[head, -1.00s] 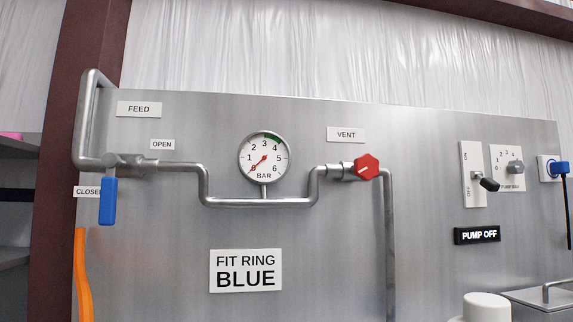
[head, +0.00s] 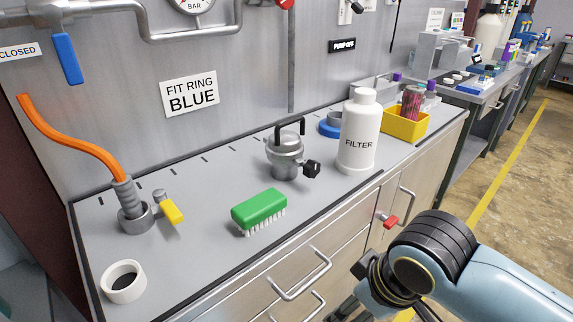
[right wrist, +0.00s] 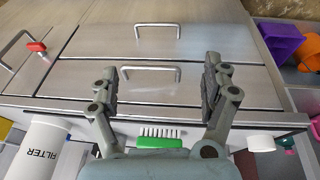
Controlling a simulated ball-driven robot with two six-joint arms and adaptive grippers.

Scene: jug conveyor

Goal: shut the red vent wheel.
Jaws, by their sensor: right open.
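The red vent wheel (head: 284,3) shows only in part at the top edge of the head view, on its pipe against the metal panel. How it is turned cannot be seen. My right arm comes in at the lower right of the head view, with its gripper mostly cut off by the bottom edge. In the right wrist view my right gripper (right wrist: 162,72) is open and empty, its fingers apart in front of the drawer fronts, well away from the wheel. My left gripper is not in view.
On the bench stand a white FILTER bottle (head: 358,135), a lidded metal pot (head: 284,158), a green brush (head: 259,208), a white ring (head: 123,283) and a yellow bin (head: 405,125). An orange hose (head: 75,138) rises at left. Drawer handles (head: 302,277) stick out in front.

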